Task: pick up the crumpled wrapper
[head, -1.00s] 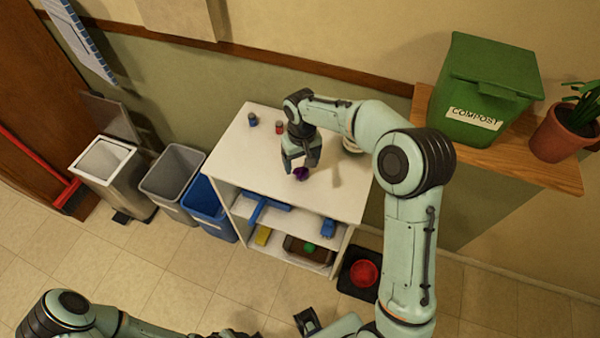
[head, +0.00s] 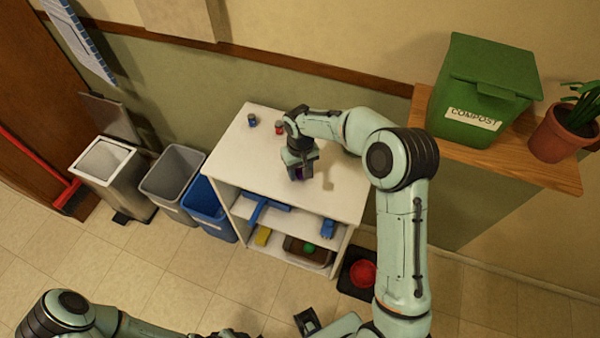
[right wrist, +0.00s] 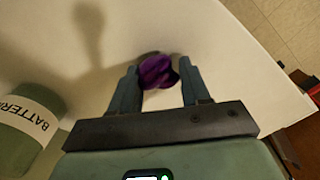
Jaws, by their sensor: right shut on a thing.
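The crumpled wrapper (right wrist: 158,72) is a small purple, folded lump. In the right wrist view it sits between the two fingers of my right gripper (right wrist: 160,82), which is shut on it. In the head view my right gripper (head: 299,177) points down over the front part of the white cabinet top, and only a bit of purple shows at its fingertips. I cannot tell whether the wrapper touches the surface. My left arm comes in at the bottom left; the state of its gripper cannot be made out.
A green jar labelled as for batteries (right wrist: 30,120) stands near the gripper. Small blue (head: 252,121) and red (head: 279,128) items stand at the cabinet's (head: 240,160) back left. Grey (head: 172,180) and blue (head: 208,207) bins stand left. A green compost bin (head: 480,90) is on the right shelf.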

